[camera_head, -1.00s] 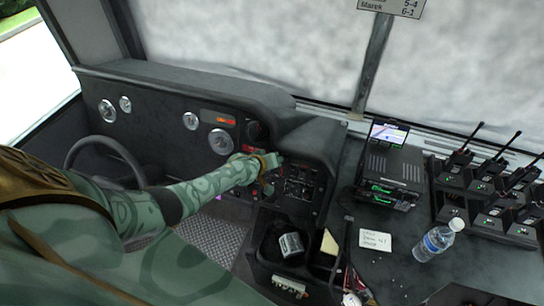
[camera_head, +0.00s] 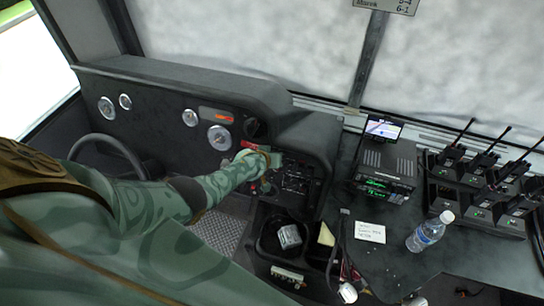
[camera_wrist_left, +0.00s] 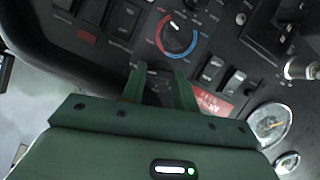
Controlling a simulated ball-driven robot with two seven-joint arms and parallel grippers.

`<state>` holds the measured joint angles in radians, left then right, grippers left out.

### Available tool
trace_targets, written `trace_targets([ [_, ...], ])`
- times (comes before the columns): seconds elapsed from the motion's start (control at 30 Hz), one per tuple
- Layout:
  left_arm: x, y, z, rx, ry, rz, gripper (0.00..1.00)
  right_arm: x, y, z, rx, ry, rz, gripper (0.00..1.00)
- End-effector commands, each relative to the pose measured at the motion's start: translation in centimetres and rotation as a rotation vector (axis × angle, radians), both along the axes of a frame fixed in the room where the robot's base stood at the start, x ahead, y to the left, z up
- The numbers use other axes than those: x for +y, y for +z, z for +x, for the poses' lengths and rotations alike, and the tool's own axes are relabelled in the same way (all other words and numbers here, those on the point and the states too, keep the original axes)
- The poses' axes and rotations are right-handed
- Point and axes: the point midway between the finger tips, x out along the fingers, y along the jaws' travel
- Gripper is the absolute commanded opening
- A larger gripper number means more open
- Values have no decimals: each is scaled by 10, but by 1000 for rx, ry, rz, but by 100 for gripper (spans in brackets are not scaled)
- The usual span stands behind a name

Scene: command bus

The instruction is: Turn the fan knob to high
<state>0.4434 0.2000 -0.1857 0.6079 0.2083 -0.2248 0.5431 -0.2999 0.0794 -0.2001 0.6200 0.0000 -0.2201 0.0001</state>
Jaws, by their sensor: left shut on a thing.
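My left arm reaches in from the left in the head view, and its gripper (camera_head: 268,158) is at the dark control panel (camera_head: 297,180) right of the gauges. In the left wrist view the two green fingers of my left gripper (camera_wrist_left: 160,72) stand a little apart at the panel, shut on a small dark knob (camera_wrist_left: 159,75), which I take for the fan knob. The fingers hide most of it, and its setting cannot be read. A round dial with a red and blue ring (camera_wrist_left: 178,36) is just beyond the fingertips. My right gripper is not in view.
Rocker switches (camera_wrist_left: 212,68) and a red label (camera_wrist_left: 211,101) flank the fingers. The steering wheel (camera_head: 110,146) is left of my arm.

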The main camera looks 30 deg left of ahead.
Motion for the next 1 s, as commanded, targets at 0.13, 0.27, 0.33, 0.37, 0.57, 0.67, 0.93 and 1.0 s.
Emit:
trace_targets([
  [0.13,-1,-3,-2,7,-3,2,7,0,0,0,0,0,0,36],
  [0.27,-1,-2,-2,5,-2,1,52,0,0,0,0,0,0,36],
  [0.33,0,-2,-1,4,-2,1,52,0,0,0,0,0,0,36],
  [0.37,0,-2,-1,3,-1,1,52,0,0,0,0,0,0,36],
  [0.57,-1,2,-3,2,-1,0,52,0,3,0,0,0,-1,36],
  [0.67,-2,11,-9,2,-2,0,52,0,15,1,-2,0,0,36],
  [0.93,-7,58,-57,2,-2,0,52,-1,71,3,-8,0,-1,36],
  [1.0,-9,70,-71,2,-2,0,52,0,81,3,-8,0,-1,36],
])
